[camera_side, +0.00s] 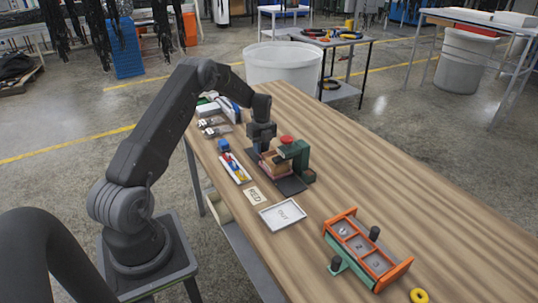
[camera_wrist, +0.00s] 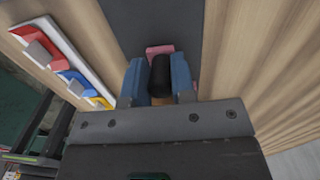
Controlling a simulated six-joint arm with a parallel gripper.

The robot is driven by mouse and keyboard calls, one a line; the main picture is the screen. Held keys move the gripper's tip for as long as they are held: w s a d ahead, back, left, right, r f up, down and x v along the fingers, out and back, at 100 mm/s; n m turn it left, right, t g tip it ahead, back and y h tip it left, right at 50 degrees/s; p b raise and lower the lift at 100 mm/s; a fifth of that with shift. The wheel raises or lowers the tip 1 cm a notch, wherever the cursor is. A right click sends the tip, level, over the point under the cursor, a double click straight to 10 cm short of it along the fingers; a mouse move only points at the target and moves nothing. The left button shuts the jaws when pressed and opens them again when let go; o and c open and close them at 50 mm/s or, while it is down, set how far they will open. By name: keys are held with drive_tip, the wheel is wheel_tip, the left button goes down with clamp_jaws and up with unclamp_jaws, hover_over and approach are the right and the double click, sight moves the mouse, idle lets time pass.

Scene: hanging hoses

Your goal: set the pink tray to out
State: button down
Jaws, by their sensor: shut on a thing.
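The pink tray (camera_side: 268,170) sits low at the green stand, on or just above a dark mat (camera_side: 290,185); a brownish block shows above its rim. In the wrist view, a pink edge (camera_wrist: 160,49) shows just past a black upright knob (camera_wrist: 162,73). My gripper (camera_side: 263,150) is above the pink tray in the side view. In the wrist view, its blue fingers (camera_wrist: 160,82) are closed on either side of the black knob, which seems to belong to the tray. A pale, framed plate marked OUT (camera_side: 283,215) lies empty nearer the camera. My gripper hides part of the tray.
A green stand with a red knob (camera_side: 291,148) stands close right of my gripper. A white strip with coloured pieces (camera_side: 234,167) lies to the left. A card marked RED (camera_side: 254,196) lies before the mat. An orange numbered rack (camera_side: 366,250) is at front right.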

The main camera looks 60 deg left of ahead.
drive_tip(key=a, duration=0.5)
drive_tip(key=shift+a+r, duration=0.1)
drive_tip(key=shift+a, duration=0.25)
drive_tip(key=c, duration=0.9)
unclamp_jaws()
drive_tip(key=shift+c, duration=0.2)
wheel_tip(320, 180, up, 14)
drive_tip(key=shift+w, duration=0.25)
